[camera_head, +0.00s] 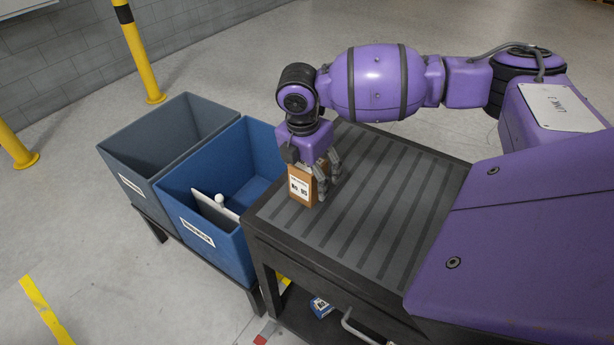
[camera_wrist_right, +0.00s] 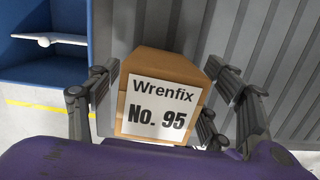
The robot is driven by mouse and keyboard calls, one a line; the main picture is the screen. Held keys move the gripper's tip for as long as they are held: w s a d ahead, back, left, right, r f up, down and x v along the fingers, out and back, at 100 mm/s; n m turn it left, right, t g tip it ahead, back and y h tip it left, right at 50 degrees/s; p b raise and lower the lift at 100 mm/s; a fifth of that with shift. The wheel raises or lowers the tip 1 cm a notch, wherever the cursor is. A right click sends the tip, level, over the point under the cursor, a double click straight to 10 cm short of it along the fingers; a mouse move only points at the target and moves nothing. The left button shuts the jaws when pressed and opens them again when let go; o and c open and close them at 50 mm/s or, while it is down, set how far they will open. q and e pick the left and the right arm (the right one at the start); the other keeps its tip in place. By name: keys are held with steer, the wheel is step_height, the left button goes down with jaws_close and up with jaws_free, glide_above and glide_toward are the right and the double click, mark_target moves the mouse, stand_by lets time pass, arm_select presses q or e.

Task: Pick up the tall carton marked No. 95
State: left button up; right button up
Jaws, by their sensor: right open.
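The tall carton (camera_head: 303,186) is brown with a white label reading No. 95. It stands upright near the left end of the ribbed table top (camera_head: 350,210). My right gripper (camera_head: 322,180) reaches down over the carton from above, its fingers on either side. In the right wrist view the carton (camera_wrist_right: 160,68) shows its label, "Wrenfix No. 95", between the open fingers of my right gripper (camera_wrist_right: 160,105). I cannot tell whether any finger touches it. The carton's top is partly hidden by the gripper in the head view. My left gripper is not in view.
A blue bin (camera_head: 205,240) holding a white object (camera_head: 215,208) stands left of the table, with a grey bin (camera_head: 150,190) beyond it. Yellow posts (camera_head: 140,52) stand behind. A small blue item (camera_head: 320,307) lies on the lower shelf. The table top right of the carton is clear.

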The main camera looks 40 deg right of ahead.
steer(key=shift+f, duration=0.5)
steer(key=c, duration=1.4)
steer(key=shift+r, duration=0.1)
steer(key=shift+c, duration=0.6)
steer(key=shift+r, duration=0.1)
